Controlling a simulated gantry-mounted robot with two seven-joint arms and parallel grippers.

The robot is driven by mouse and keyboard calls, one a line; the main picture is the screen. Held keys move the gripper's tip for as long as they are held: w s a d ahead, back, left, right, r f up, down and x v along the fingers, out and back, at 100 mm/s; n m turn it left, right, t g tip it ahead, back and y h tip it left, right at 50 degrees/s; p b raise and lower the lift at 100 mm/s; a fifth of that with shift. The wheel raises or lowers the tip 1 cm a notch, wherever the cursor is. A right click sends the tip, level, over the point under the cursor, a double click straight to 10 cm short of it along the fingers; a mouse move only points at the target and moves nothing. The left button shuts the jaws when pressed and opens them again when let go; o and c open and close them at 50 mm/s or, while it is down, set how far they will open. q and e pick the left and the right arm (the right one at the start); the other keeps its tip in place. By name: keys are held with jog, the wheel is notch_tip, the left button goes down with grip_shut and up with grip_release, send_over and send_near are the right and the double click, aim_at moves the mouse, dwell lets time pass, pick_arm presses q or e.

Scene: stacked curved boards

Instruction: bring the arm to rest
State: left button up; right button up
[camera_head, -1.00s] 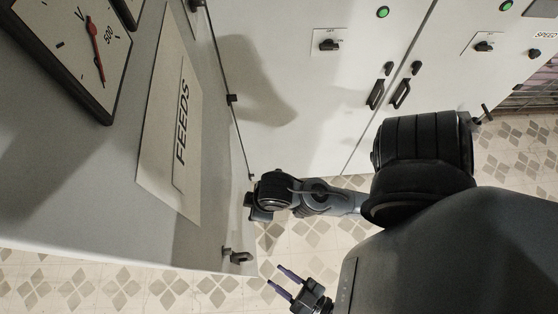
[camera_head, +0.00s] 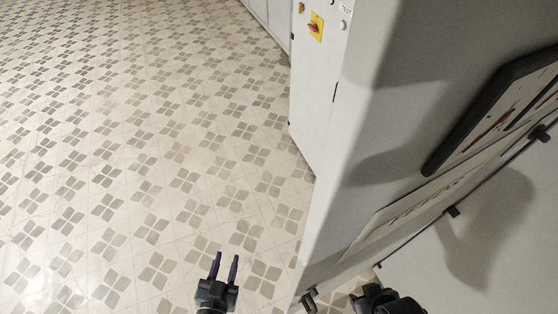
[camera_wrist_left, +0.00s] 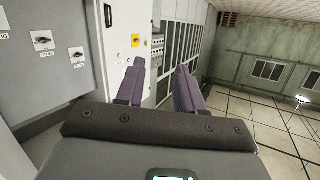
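My left gripper (camera_head: 226,258) shows at the bottom of the head view, above the patterned floor. Its two purple fingers stand apart with nothing between them. The left wrist view shows the same open, empty gripper (camera_wrist_left: 160,66), with its fingers pointing toward control cabinets. A dark rounded part of my own body shows at the bottom right of the head view.
The tiled floor (camera_head: 120,130) on the left is clear. The wrist view shows a green wall (camera_wrist_left: 245,70).

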pick_arm(q)
jog(key=a+r+g+y, duration=0.1)
jog(key=a+g, duration=0.4)
jog(key=a, duration=0.2)
jog(key=s+a+f+n+g+y, duration=0.1)
jog(key=s+a+f+g+y, duration=0.1)
jog(key=s+g, duration=0.65)
notch_tip(320, 180, up, 16)
jog(key=s+t+p, duration=0.1)
jog(key=s+p, duration=0.1)
jog(key=p, duration=1.4)
jog(key=shift+a+r+t+p, duration=0.2)
jog(key=shift+t+p, duration=0.15)
jog(key=shift+p, duration=0.05)
pick_arm(e)
notch_tip(320, 180, up, 17)
